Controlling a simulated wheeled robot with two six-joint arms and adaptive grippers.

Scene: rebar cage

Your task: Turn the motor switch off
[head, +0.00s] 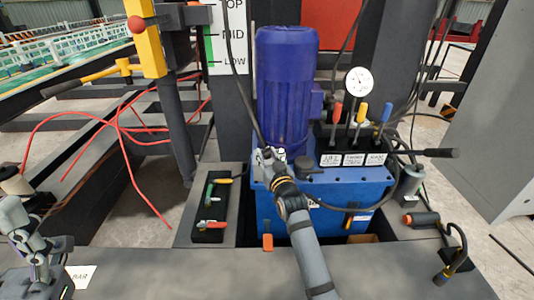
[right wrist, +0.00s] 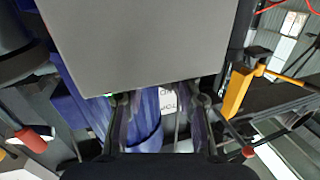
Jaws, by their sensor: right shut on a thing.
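The blue motor (head: 286,85) stands upright on the blue pump unit (head: 330,200) in the head view. My right gripper (head: 268,154) is at the motor's lower left, over the unit's top edge. It is shut on a small part there, which looks like the motor switch but is mostly hidden by the fingers. In the right wrist view the right gripper's fingers (right wrist: 160,112) reach toward the lower edge of a plain grey surface (right wrist: 140,45). The switch's position cannot be made out. My left gripper (head: 60,244) is at the lower left; its jaws are unclear.
Red, yellow and blue levers (head: 360,112) and a round gauge (head: 359,81) stand right of the motor. A black tray (head: 211,234) with tools lies at left. A yellow post (head: 146,38) and red cables (head: 120,135) are further left.

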